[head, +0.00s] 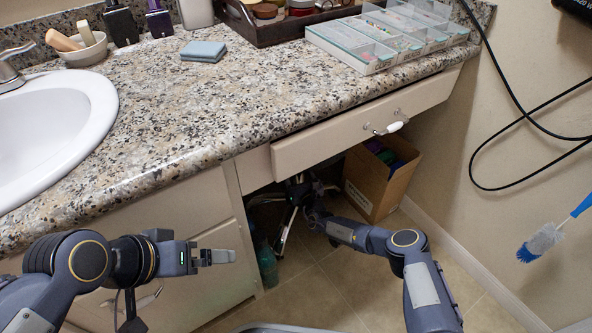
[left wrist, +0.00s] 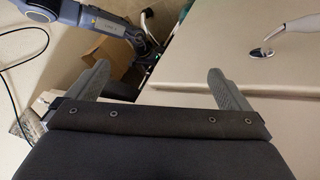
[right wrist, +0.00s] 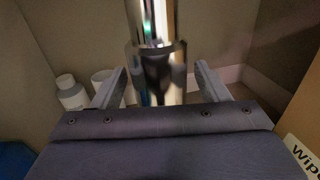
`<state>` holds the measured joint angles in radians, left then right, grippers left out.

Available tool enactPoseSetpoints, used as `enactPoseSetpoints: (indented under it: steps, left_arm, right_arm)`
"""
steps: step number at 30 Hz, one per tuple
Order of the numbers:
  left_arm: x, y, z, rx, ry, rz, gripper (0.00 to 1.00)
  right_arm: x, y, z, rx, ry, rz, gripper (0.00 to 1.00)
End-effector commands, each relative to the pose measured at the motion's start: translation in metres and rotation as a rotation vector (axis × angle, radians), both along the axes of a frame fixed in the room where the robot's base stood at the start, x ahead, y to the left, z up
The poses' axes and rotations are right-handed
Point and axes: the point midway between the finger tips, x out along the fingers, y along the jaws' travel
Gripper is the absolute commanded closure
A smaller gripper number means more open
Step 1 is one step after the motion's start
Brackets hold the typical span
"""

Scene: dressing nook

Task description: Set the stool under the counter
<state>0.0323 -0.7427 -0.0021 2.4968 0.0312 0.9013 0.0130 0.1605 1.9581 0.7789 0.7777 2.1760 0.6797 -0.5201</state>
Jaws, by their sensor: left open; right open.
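The stool's chrome legs (head: 287,226) show in the dark space under the counter (head: 215,120), left of the cardboard box. Its seat is hidden behind the counter front. My right gripper (head: 304,190) reaches in under the drawer at the stool. In the right wrist view the stool's shiny column (right wrist: 154,62) stands between the open fingers (right wrist: 160,72), which do not close on it. My left gripper (head: 226,257) is open and empty in front of the cabinet doors. Its fingers (left wrist: 158,75) frame only the pale cabinet front and part of the space under the counter.
A cardboard box (head: 372,188) stands on the floor right of the stool. A green bottle (head: 267,264) stands by the cabinet side. A drawer (head: 350,124) with a white handle hangs above. The right wrist view shows a white bottle (right wrist: 70,92) and cup (right wrist: 103,85). The tiled floor (head: 330,290) in front is clear.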

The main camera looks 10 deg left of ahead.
Motion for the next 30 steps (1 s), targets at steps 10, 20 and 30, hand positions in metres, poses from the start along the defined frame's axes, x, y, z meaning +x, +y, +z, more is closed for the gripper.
enactPoseSetpoints:
  steps: [10, 20, 30]
  left_arm:
    - [0.0, 0.0, 0.042, 0.0, -0.001, 0.0, 0.0]
    - [0.0, 0.0, 0.043, 0.0, 0.0, 0.0, 0.0]
    - [0.0, 0.0, 0.043, 0.0, 0.0, 0.0, 0.0]
  right_arm:
    - [-0.049, -0.025, 0.003, 0.002, 0.003, 0.0, 0.32]
    - [-0.055, -0.028, 0.0, 0.0, 0.001, 0.001, 0.32]
    - [-0.055, -0.028, 0.0, 0.0, 0.001, 0.001, 0.32]
